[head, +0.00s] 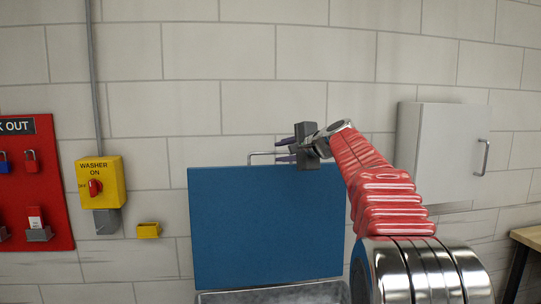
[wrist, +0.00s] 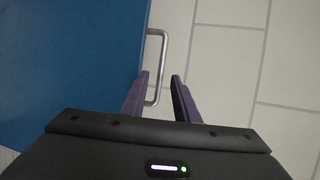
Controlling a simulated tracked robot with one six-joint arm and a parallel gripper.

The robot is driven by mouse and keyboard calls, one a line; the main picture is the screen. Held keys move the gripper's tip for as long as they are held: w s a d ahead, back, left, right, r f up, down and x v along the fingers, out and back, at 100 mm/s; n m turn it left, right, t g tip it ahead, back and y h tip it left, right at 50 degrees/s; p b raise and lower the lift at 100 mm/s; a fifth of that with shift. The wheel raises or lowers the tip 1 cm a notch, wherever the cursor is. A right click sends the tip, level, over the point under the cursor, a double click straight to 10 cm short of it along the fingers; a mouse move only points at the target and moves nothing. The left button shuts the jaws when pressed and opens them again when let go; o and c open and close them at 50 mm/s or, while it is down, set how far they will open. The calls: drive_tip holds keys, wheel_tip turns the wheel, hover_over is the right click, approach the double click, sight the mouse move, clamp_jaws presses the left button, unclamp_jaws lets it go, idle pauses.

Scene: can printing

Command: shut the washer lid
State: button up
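The washer lid (head: 265,228) is a blue panel standing upright, raised above the washer's grey top (head: 275,294). A metal bar handle (head: 251,157) sits on its top edge. My gripper (head: 278,150) is at the right part of that edge, fingers pointing left, close to the handle. In the wrist view, the blue lid (wrist: 70,60) fills the left side. The handle (wrist: 163,62) runs up the picture, its lower end in the gap between the two parted fingers of my gripper (wrist: 160,76). I cannot tell whether they touch it.
A yellow washer switch box (head: 101,180) and a small yellow holder (head: 149,230) are on the brick wall to the left, beside a red lockout board (head: 45,190). A white wall cabinet (head: 440,150) is to the right. A wooden table (head: 528,238) stands at the right edge.

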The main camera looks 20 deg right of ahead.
sight(271, 154)
drive_tip(key=shift+x, duration=3.6)
clamp_jaws()
drive_tip(key=shift+a, duration=0.15)
